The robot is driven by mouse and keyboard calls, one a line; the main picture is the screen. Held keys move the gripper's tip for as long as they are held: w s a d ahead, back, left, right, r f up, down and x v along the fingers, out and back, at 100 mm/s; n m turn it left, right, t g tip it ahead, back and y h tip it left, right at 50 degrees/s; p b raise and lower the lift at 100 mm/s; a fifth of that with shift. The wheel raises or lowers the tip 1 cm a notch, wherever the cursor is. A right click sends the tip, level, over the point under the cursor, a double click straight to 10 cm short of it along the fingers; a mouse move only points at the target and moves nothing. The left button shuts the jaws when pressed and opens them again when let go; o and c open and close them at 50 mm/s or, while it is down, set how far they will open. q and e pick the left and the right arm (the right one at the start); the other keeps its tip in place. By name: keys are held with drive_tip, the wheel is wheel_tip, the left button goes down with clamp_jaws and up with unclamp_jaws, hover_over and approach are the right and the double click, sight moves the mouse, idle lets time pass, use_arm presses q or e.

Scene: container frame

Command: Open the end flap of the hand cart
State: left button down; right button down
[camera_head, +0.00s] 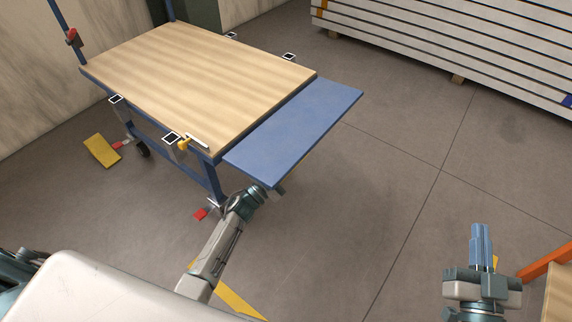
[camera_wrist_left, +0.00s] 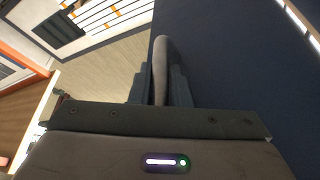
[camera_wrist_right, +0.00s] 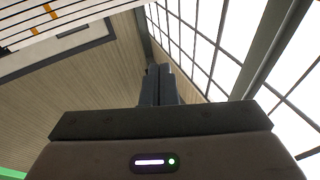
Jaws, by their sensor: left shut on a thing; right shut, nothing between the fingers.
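The hand cart (camera_head: 190,75) stands at the upper left in the head view, with a wooden top and blue frame. Its blue end flap (camera_head: 295,130) sticks out from the right end, roughly level with the top. My left gripper's fingers are hidden under the flap's near edge in the head view. In the left wrist view the left gripper (camera_wrist_left: 161,80) is shut on a grey rounded piece (camera_wrist_left: 160,55), beside the flap's dark blue face (camera_wrist_left: 235,60). My right gripper (camera_head: 481,230) is shut and empty at the lower right, far from the cart.
A yellow latch (camera_head: 183,145) sits at the cart's near corner. Red (camera_head: 201,214) and yellow (camera_head: 101,150) pedals stick out near the floor. A stack of pale panels (camera_head: 450,45) lies at the back right. An orange-edged wooden bench (camera_head: 558,290) is at the lower right. The floor right of the flap is clear.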

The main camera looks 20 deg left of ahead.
use_arm(q)
drive_tip(key=shift+w, duration=0.1)
drive_tip(key=c, duration=1.4)
unclamp_jaws()
drive_tip(key=shift+o, duration=0.2)
